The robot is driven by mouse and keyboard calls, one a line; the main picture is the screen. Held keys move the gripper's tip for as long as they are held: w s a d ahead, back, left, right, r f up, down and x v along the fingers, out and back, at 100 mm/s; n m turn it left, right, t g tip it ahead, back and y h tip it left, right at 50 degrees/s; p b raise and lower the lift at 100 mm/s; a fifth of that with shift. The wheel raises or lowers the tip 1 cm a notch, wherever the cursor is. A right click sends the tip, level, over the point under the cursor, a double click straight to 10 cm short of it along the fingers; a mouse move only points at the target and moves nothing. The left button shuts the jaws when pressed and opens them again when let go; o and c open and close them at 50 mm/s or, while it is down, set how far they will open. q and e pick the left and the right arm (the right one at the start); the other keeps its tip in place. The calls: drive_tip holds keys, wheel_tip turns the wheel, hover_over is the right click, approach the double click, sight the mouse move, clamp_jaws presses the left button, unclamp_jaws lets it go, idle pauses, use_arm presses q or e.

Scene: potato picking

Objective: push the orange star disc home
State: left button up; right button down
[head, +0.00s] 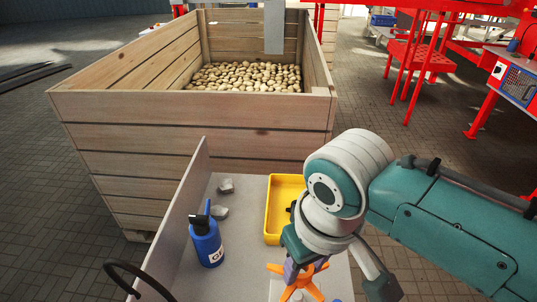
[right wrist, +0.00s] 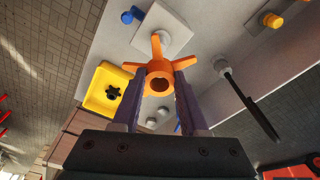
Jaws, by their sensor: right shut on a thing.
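The orange star disc (head: 311,283) is at the bottom of the head view, over the grey worktop (head: 240,272). My right gripper (head: 292,267) reaches down to it. In the right wrist view the orange star disc (right wrist: 159,66) sits between the two purple fingers of my right gripper (right wrist: 159,88), which are shut on it. Its arms spread outward and a round dark hole shows in its hub. A white square plate (right wrist: 178,41) with a round pale part lies beyond the disc; I cannot tell whether they touch. My left gripper is not in view.
A yellow tray (head: 270,237) with a black knob (right wrist: 114,91) stands behind the disc. A blue bottle (head: 207,246) and two grey stones (head: 226,185) stand left, near an upright board (head: 180,220). A large wooden crate (head: 190,115) of potatoes (head: 245,76) is behind.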

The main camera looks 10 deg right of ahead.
sight(300, 300)
idle(0.3)
drive_tip(key=f+b, duration=0.1)
drive_tip(key=f, duration=0.1)
drive_tip(key=f+b, duration=0.1)
drive_tip(key=f, duration=0.1)
drive_tip(key=f+b, duration=0.2)
drive_tip(key=shift+s, duration=0.25)
idle(1.1)
drive_tip(key=shift+r+p, duration=0.1)
drive_tip(key=shift+p, duration=0.45)
idle(0.4)
drive_tip(key=shift+f+b, duration=0.4)
drive_tip(key=shift+f, duration=0.05)
drive_tip(key=shift+f+b, duration=1.6)
drive_tip(key=shift+f, duration=0.25)
